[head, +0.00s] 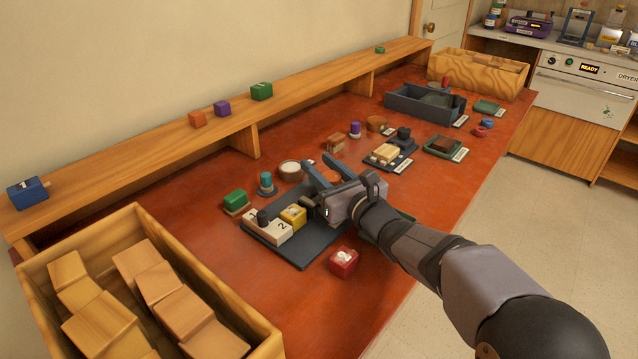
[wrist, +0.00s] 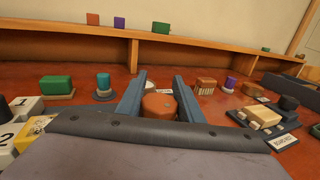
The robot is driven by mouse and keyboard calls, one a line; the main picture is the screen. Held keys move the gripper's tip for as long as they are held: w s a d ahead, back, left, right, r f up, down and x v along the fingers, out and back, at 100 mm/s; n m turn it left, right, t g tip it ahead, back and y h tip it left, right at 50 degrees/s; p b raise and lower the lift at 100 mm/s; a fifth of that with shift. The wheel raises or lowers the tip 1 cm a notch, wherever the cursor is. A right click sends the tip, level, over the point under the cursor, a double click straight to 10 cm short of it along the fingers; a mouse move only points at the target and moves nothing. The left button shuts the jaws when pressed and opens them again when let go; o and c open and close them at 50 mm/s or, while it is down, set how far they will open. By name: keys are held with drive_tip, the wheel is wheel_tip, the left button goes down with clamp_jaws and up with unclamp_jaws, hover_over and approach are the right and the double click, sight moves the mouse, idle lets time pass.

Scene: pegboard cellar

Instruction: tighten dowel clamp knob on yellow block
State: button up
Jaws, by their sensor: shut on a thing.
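The yellow block (head: 293,215) sits on a dark base plate (head: 312,248), beside white blocks marked 1 (head: 258,222) and 2 (head: 279,230). A dark knob (head: 263,217) stands by the white blocks. In the wrist view the yellow block (wrist: 30,132) is at the lower left, partly hidden by my gripper's body. My gripper (head: 330,172) is right of the block, its blue fingers spread around an orange-brown round piece (wrist: 159,106). It is shut on that piece, which is partly hidden in the head view; finger contact is hard to see.
A green block (head: 235,200), a teal peg (head: 266,182) and a pale round dish (head: 290,171) stand close left of my gripper. A red block (head: 344,262) is in front. A wooden crate of blocks (head: 262,347) fills the lower left. Red tabletop is clear at the front.

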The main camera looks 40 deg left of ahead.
sight(335, 181)
drive_tip(key=shift+w+m+t+h+b, duration=0.25)
drive_tip(key=shift+m+t+b, duration=0.35)
drive_tip(key=shift+b, duration=0.6)
drive_tip(key=shift+s, duration=0.1)
drive_tip(key=o, duration=1.1)
drive_tip(key=shift+c, duration=0.2)
drive_tip(key=shift+d, duration=0.1)
drive_tip(key=shift+b+v, duration=0.55)
drive_tip(key=shift+v, duration=3.1)
drive_tip(key=shift+r, duration=0.1)
